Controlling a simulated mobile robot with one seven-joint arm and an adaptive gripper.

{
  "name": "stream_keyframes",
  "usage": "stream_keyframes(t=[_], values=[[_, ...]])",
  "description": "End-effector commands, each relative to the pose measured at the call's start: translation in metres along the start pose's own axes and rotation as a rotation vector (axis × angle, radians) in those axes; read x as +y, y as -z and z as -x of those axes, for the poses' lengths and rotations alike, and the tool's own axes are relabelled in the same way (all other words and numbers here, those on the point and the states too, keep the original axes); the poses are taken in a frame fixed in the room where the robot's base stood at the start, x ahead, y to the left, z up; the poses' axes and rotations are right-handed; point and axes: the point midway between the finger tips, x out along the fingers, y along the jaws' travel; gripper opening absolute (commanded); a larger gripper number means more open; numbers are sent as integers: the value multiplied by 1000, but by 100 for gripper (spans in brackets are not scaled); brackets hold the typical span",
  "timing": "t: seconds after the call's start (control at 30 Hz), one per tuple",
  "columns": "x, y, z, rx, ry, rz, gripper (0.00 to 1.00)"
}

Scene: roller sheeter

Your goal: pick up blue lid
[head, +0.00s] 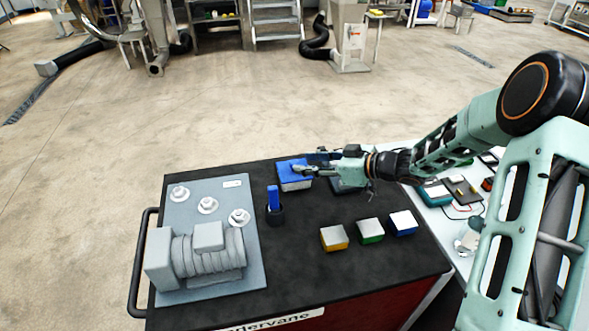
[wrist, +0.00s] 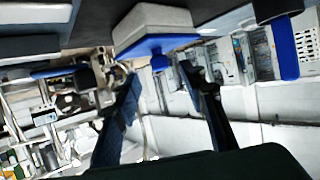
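A blue lid (head: 291,167) sits on top of a pale grey box at the far edge of the black tabletop. In the wrist view, which is upside down, the lid (wrist: 158,46) shows as a blue slab on the grey box (wrist: 150,22). My gripper (head: 303,169) reaches in from the right, with its fingertips at the lid's right side in the head view. Whether a fingertip touches the lid cannot be told.
A blue upright piece in a black holder (head: 275,217) stands left of my gripper. A grey machine on a plate (head: 180,215) fills the left. Yellow (head: 334,238), green (head: 370,232) and blue (head: 403,223) based blocks sit in front. A white table (head: 463,235) adjoins at right.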

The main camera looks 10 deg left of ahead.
Motion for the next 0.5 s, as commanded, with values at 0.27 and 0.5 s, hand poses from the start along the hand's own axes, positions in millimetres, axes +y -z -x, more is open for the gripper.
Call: stream_keyframes(t=[0.27,0.5], values=[[-3,-2,-37,1,2,-2,39],[-1,-2,-54,-1,-1,-1,39]])
